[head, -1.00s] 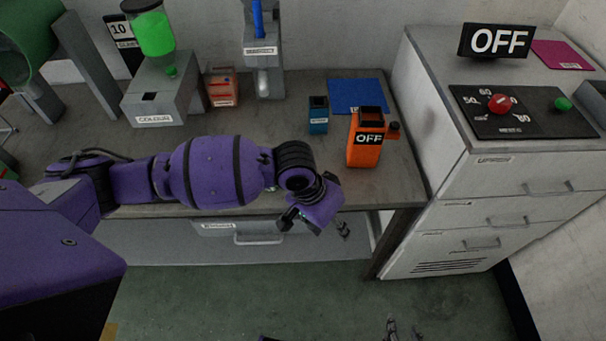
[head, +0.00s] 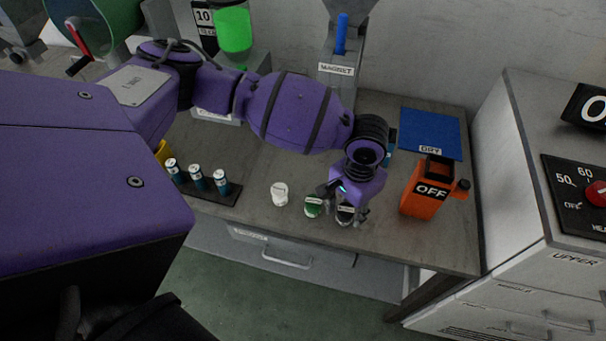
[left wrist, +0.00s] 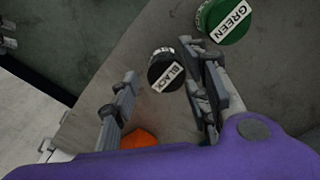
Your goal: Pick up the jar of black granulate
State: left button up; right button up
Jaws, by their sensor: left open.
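The jar of black granulate (head: 345,216) stands near the table's front edge, partly hidden under my left gripper (head: 348,200). In the left wrist view, the jar's dark lid with a "BLACK" label (left wrist: 165,70) shows between the tips of my left gripper (left wrist: 170,82). That gripper is open, with one finger to each side of the jar and a visible gap on the left finger's side. Whether the right-hand finger touches the jar, I cannot tell. My right gripper is out of view.
A green-lidded jar (head: 313,207) stands close beside the black one, with a white jar (head: 280,194) further left. An orange container marked OFF (head: 423,190) stands to the right. A dark rack (head: 215,191) holds small cylinders. A blue mat (head: 431,132) lies behind.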

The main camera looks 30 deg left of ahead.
pick_arm(q)
notch_tip(320, 180, down, 3)
jog(key=shift+r, duration=0.1)
jog(key=shift+f, duration=0.4)
jog(key=c, duration=0.6)
grip_shut()
jog(key=shift+r, duration=0.65)
notch_tip(320, 180, up, 2)
jog(key=shift+r, duration=0.25)
jog(key=s+a+r+p, duration=0.2)
jog(key=s+a+r, duration=0.4)
jog(key=s+r, duration=0.5)
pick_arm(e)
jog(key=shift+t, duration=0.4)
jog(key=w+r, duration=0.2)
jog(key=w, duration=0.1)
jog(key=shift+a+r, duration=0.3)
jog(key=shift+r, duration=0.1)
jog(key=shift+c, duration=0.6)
pick_arm(q)
notch_tip(320, 180, up, 9)
jog(key=n, duration=0.4)
send_over(349, 211)
jog(key=s+a, duration=0.2)
jog(key=a, duration=0.3)
jog(key=shift+w+f, duration=0.2)
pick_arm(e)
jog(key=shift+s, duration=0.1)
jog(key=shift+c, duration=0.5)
